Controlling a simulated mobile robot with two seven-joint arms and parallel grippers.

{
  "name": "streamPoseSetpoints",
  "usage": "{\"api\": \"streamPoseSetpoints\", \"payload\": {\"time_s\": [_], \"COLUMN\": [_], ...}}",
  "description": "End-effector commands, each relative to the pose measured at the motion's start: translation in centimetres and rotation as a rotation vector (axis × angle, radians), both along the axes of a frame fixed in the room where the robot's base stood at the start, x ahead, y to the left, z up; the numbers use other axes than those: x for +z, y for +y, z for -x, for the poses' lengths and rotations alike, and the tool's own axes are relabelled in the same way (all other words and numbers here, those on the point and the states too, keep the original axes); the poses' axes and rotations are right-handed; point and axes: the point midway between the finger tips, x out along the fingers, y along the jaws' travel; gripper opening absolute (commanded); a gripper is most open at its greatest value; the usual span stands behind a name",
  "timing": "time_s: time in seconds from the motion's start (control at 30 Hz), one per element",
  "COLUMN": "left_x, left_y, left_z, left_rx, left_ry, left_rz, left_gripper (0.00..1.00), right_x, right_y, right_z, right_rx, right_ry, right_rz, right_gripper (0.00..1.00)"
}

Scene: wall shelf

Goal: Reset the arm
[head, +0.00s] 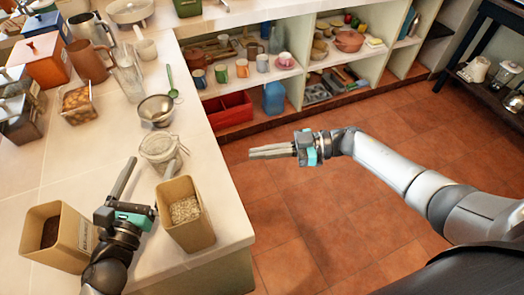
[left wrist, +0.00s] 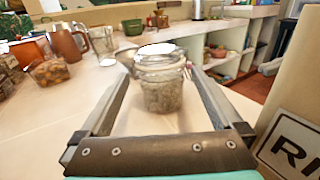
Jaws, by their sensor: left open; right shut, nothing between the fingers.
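My left gripper (head: 153,164) is over the counter at the left, its fingers spread wide. A glass clip-lid jar (head: 160,147) stands on the counter just ahead of it. In the left wrist view the jar (left wrist: 160,80) shows between the two open fingers (left wrist: 153,85), near their tips; I cannot tell whether they touch it. My right gripper (head: 254,153) is shut and empty, held out over the open floor to the right of the counter.
Tan canisters stand either side of my left gripper: one with dark contents (head: 60,237), one with pale grains (head: 186,214). A sieve (head: 156,109), a nut container (head: 77,103) and a brown pitcher (head: 88,62) stand farther back. Open shelves (head: 292,80) line the back; the tiled floor (head: 330,220) is clear.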

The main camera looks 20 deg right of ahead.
Motion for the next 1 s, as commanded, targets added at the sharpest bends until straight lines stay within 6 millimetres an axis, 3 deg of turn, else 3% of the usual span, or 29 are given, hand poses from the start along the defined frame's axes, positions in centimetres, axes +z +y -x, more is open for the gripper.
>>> {"api": "streamPoseSetpoints", "payload": {"time_s": [0.2, 0.4, 0.77, 1.0], "left_x": [-0.1, 0.0, 0.1, 2.7], "left_y": [1.3, 2.1, 2.3, 2.3], "left_z": [3.1, 4.7, 5.1, 5.1], "left_rx": [0.001, 0.0, -0.001, 0.0], "left_ry": [0.003, 0.0, -0.001, -0.001], "left_rz": [0.001, 0.002, 0.0, 0.0], "left_gripper": [1.0, 1.0, 1.0, 1.0], "right_x": [0.0, 0.0, 0.1, 2.7], "right_y": [0.0, 0.0, 0.0, 0.0], "right_z": [0.0, 0.0, 0.0, 0.0], "right_rx": [0.0, 0.0, 0.0, 0.0], "right_ry": [0.0, 0.0, 0.0, 0.0], "right_rz": [0.0, 0.0, 0.0, 0.0], "right_gripper": [0.0, 0.0, 0.0, 0.0]}}
